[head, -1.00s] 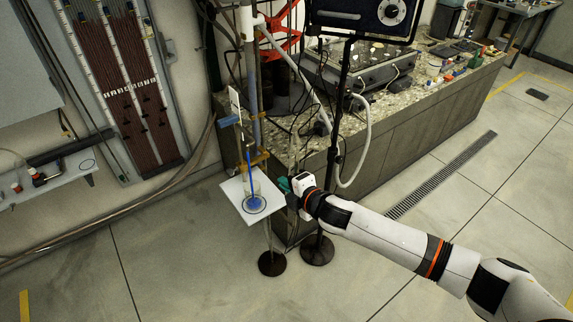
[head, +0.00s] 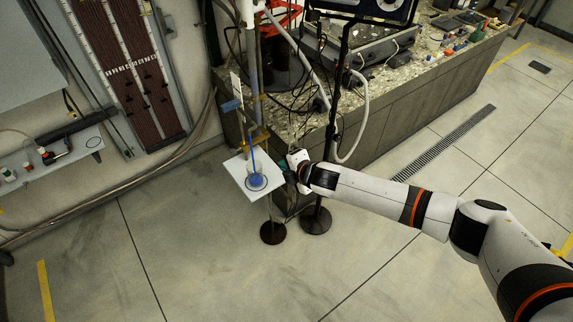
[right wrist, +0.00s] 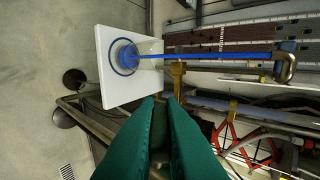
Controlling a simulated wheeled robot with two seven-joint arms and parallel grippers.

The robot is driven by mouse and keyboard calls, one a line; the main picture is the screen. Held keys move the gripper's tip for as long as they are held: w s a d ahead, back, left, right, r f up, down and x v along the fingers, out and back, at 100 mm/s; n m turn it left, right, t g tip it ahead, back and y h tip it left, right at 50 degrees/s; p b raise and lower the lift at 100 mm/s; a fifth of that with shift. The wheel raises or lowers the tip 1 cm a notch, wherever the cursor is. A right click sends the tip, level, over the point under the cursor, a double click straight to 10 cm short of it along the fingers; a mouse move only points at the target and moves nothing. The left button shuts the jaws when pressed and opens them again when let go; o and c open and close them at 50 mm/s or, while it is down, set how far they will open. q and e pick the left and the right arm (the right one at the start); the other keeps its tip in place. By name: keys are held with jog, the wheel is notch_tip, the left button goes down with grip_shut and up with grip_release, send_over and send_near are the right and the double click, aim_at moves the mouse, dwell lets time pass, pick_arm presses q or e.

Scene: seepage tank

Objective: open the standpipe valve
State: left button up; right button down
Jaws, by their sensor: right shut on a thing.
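The standpipe (head: 252,80) rises beside the stone-topped bench. A brass fitting (head: 254,146) sits low on it, and in the right wrist view a brass valve piece (right wrist: 177,77) stands right at my fingertips. A blue stream (right wrist: 205,55) runs from a curved brass spout (right wrist: 287,68) to a clear vessel with blue liquid (head: 256,181) on a white plate (head: 237,172). My right gripper (head: 286,165), with green fingers (right wrist: 161,99), is shut on the valve handle. The fingers hide most of the gripped part. My left gripper is out of view.
A dark stand (head: 332,130) with a round base (head: 315,220) is close to my right gripper. The bench (head: 400,125) carries equipment and cables behind it. A tube board (head: 133,75) hangs on the left wall. The floor in front is clear.

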jog(key=c, duration=1.5)
grip_release()
jog(key=shift+c, duration=0.2)
jog(key=shift+s, duration=0.1)
jog(key=b+v, duration=0.2)
jog(key=v, duration=1)
